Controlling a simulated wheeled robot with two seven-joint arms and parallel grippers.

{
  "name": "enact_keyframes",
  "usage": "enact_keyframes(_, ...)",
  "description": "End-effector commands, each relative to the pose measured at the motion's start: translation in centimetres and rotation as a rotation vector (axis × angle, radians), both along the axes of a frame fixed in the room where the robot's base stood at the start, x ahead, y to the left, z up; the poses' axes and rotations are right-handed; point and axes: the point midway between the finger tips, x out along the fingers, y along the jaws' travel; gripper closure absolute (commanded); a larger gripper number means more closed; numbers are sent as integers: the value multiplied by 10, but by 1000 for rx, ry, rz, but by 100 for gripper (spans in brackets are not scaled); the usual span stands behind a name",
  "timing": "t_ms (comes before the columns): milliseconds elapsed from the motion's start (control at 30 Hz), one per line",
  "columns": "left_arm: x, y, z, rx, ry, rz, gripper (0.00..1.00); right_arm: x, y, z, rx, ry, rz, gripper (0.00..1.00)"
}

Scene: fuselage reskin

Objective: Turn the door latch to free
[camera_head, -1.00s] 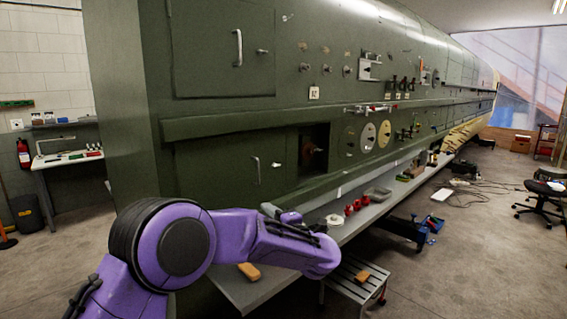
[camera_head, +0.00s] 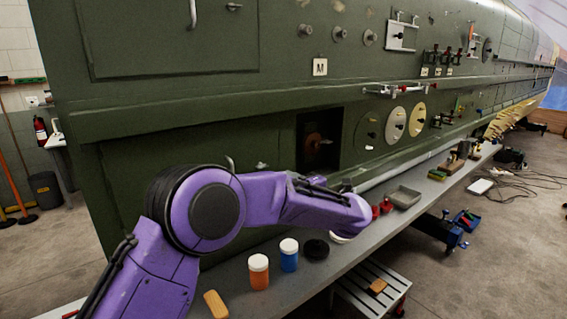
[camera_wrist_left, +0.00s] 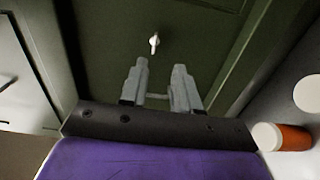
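The lower green door (camera_head: 130,172) is in the fuselage side, partly hidden by my left arm. A small pale latch (camera_head: 262,165) sticks out near its right edge, and the top of a handle (camera_head: 230,162) shows left of it. The left wrist view shows a pale latch (camera_wrist_left: 154,42) on a green panel, seemingly the same one. My left gripper (camera_wrist_left: 159,85) is open and empty there, its two grey fingers pointing toward the latch and apart from it. In the head view my purple arm hides the gripper. My right gripper is not in view.
A grey shelf (camera_head: 290,290) runs below the door, with an orange jar (camera_head: 259,275), a blue jar (camera_head: 289,258), a dark round lid (camera_head: 316,249) and a grey tray (camera_head: 404,197). An open dark recess (camera_head: 318,140) lies right of the door. A slatted step (camera_head: 365,292) stands below.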

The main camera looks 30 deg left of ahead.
Motion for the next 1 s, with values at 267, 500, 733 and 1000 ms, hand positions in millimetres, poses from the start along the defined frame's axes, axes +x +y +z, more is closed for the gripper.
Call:
enact_keyframes(267, 3, 26, 11, -2, -7, -3, 69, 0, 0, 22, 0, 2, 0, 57)
enact_keyframes(500, 32, 74, 6, 0, -1, -5, 69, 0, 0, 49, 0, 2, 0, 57)
enact_keyframes(733, 42, 94, 0, 0, 1, -4, 69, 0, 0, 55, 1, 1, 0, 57)
enact_keyframes(1000, 42, 96, 0, 1, 0, -3, 85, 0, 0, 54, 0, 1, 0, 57)
